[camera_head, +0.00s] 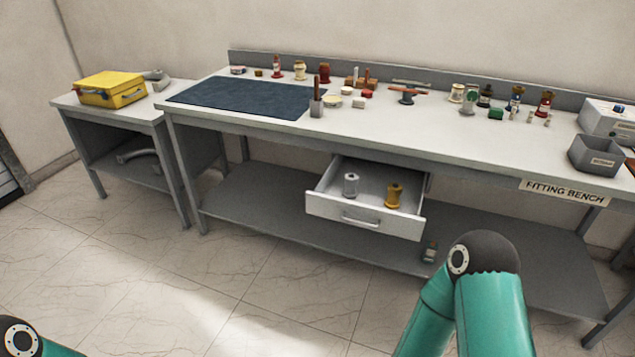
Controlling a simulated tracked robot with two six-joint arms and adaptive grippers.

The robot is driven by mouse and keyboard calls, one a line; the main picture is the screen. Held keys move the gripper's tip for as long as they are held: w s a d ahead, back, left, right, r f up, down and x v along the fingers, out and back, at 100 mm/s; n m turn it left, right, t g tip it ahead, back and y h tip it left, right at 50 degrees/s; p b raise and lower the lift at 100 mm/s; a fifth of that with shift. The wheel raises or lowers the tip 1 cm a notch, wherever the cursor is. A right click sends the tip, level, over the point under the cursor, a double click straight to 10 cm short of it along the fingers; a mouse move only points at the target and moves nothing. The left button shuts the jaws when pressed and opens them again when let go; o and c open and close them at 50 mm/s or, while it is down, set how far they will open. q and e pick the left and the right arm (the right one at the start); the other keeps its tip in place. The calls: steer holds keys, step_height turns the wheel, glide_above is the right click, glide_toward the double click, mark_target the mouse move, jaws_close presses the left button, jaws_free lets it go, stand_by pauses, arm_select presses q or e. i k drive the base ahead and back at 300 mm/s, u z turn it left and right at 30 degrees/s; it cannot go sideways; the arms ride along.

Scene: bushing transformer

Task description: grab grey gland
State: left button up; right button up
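A small grey gland-like part (351,184) stands upright in the left part of the open drawer (340,210) under the bench. A brass-yellow part (394,196) of similar size stands to its right in the same drawer. Another grey part (467,103) stands on the bench top, right of the middle; I cannot tell what it is. Neither of my grippers is in view. Only links of my arms show, one at the bottom left corner and a larger one at the bottom right, below and right of the drawer.
The bench (440,125) has a dark mat (240,98) and several small parts on top. A grey bin (596,156) stands at its right end. A yellow case (112,88) sits on a side table. The floor (200,290) before the drawer is clear.

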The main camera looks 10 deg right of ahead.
mark_target(349, 192)
steer(key=u, duration=0.4)
steer(key=i, duration=1.75)
steer(key=z, duration=0.85)
steer(key=i, duration=0.3)
steer(key=z, duration=0.2)
steer(key=k, duration=0.9)
steer(key=z, duration=0.15)
steer(key=i, duration=0.9)
steer(key=u, duration=0.05)
